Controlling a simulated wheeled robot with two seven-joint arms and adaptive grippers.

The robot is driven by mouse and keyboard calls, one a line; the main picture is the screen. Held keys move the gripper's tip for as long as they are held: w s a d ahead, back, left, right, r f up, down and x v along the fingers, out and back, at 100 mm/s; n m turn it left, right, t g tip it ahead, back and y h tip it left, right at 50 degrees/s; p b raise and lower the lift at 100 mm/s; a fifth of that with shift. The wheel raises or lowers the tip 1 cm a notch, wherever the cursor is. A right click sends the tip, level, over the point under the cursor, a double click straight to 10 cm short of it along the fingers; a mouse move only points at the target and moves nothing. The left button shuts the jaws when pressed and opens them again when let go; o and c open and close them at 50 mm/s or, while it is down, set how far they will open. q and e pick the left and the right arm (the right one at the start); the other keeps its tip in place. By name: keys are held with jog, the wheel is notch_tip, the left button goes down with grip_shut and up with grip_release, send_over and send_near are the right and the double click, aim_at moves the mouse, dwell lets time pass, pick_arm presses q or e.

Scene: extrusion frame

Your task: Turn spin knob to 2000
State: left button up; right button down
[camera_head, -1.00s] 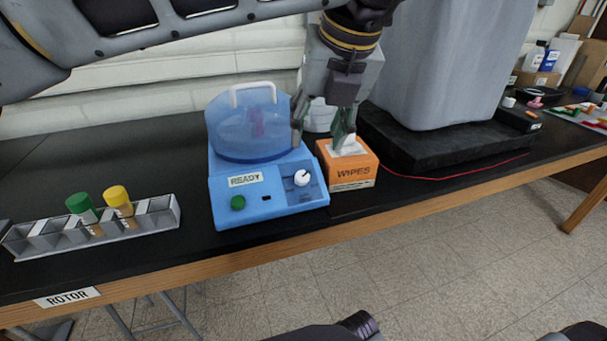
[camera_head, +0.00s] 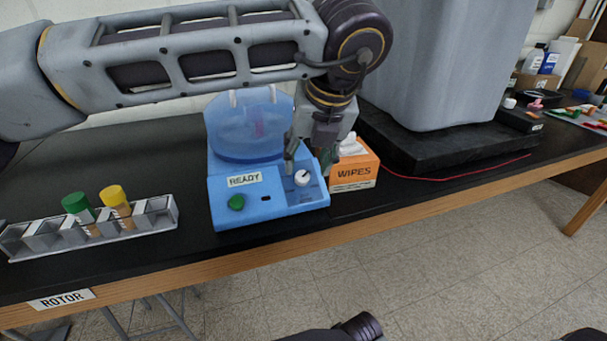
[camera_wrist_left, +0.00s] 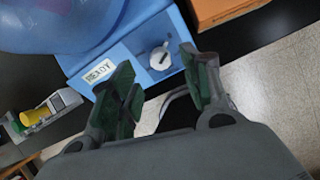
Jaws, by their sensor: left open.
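The spin knob (camera_head: 302,178) is a small white dial on the front panel of the blue centrifuge (camera_head: 222,212). It also shows in the left wrist view (camera_wrist_left: 161,59), ahead of and between the fingers. A READY label (camera_head: 245,180) and a green button (camera_head: 236,202) are left of the knob. My left gripper (camera_head: 308,165) is open and empty, with its fingers just above and behind the knob in the head view. In the left wrist view its two green-padded fingers (camera_wrist_left: 160,80) are spread apart, and the knob looks clear of them. The knob's setting is too small to read.
An orange WIPES box (camera_head: 353,178) stands close to the right of the centrifuge. A grey rack (camera_head: 150,222) with green-capped and yellow-capped tubes is at left. A large grey bin (camera_head: 440,70) stands behind right.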

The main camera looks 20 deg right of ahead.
aim_at(303, 175)
pick_arm(q)
jog(key=x, duration=0.3)
jog(key=shift+w+f, duration=0.1)
jog(key=shift+f, duration=0.2)
jog(key=shift+b+x, duration=0.35)
jog(key=shift+x, duration=0.7)
pick_arm(e)
jog(key=shift+w+a+r, duration=0.1)
jog(key=shift+a+r, duration=0.05)
jog(key=shift+r, duration=0.4)
pick_arm(q)
jog(key=shift+r, duration=0.1)
jog(key=c, duration=1)
jog(key=shift+c, duration=0.2)
